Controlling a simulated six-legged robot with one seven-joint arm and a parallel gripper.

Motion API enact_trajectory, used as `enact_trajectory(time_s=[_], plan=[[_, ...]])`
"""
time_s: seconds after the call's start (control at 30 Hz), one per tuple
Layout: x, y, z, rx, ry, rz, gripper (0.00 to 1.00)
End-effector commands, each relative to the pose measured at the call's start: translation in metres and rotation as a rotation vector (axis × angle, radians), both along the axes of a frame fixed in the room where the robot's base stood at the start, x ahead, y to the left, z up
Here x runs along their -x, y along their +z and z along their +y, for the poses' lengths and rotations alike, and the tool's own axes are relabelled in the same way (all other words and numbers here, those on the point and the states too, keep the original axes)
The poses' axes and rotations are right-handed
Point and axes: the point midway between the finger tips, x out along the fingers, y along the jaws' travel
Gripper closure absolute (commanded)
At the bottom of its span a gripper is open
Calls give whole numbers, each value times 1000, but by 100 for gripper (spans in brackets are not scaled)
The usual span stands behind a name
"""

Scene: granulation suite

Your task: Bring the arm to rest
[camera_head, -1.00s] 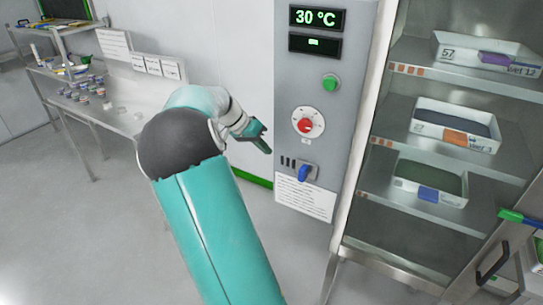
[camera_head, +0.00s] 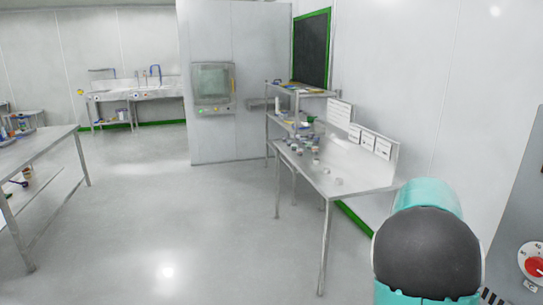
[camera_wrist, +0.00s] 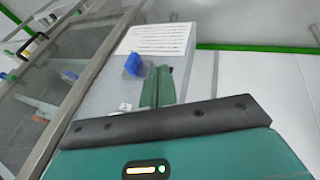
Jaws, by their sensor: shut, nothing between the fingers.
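My gripper (camera_wrist: 157,86) shows in the wrist view with its two green fingers together and nothing between them. Beyond the fingertips is a grey control panel (camera_wrist: 100,98) with a blue switch (camera_wrist: 133,64) just left of the fingers and a printed sheet (camera_wrist: 160,38). I cannot tell how far the fingertips are from the panel. In the head view my arm stands at the lower right, its dark rounded joint toward the camera; the gripper is not visible there. The panel's edge (camera_head: 518,225) with a red knob (camera_head: 534,266) is right of my arm.
A steel table (camera_head: 350,182) with small jars stands left of my arm, against the wall. Another table (camera_head: 40,150) is at the far left. Open floor (camera_head: 180,230) lies between them. A glass-fronted cabinet (camera_wrist: 75,62) stands left of the panel in the wrist view.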

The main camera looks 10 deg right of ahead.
Motion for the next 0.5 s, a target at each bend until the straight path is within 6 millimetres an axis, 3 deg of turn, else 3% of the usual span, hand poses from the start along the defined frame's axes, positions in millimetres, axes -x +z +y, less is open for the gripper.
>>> enact_trajectory(time_s=[0.23, 0.5], plan=[[-3, 27, 101, -172, 315, -144, 100], [16, 52, 212, -275, 697, -263, 100]])
